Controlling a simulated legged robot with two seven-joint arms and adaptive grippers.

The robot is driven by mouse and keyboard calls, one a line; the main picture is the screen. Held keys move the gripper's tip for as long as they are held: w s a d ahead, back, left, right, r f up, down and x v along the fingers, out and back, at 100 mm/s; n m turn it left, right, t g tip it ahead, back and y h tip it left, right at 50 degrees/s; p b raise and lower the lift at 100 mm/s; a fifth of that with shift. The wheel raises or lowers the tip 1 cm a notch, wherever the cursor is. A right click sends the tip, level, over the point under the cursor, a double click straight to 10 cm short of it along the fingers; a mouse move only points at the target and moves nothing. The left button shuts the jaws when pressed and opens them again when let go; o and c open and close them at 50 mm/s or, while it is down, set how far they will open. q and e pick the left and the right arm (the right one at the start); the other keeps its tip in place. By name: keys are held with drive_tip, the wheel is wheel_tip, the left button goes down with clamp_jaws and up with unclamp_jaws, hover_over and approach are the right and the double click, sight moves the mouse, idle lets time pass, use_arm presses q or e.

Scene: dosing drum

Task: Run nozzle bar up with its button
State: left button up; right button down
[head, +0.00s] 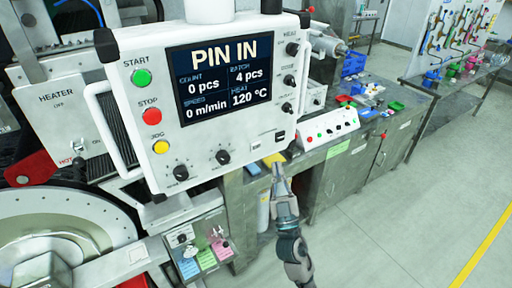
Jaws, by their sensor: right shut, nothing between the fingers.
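My right gripper (279,174) points up the picture, below the lower right corner of the white control panel (218,136). Its fingers are shut and empty, and it looks apart from any button. The panel has a green START button (141,77), a red STOP button (150,116) and a yellow JOG button (161,147). Its screen (222,77) reads PIN IN. A small switch box (198,244) with coloured labels sits lower left. I cannot tell which control is the nozzle bar's button, and cannot make out the nozzle bar. My left gripper is out of view.
A white sloped console (329,128) with several small buttons stands on the grey bench (395,95), right of the panel. A HEATER box (68,115) and a round metal drum part (60,225) are at left. The floor (420,200) at right is clear.

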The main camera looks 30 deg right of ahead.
sight(256, 146)
drive_tip(key=shift+w+a+b, duration=0.1)
drive_tip(key=shift+w+b, duration=0.6)
drive_tip(key=shift+w, duration=2.85)
drive_tip(key=shift+a, duration=0.1)
drive_tip(key=shift+a, duration=0.3)
drive_tip(key=shift+d, duration=0.25)
drive_tip(key=shift+w, duration=0.15)
drive_tip(key=shift+w+a, duration=0.25)
drive_tip(key=shift+a, duration=0.05)
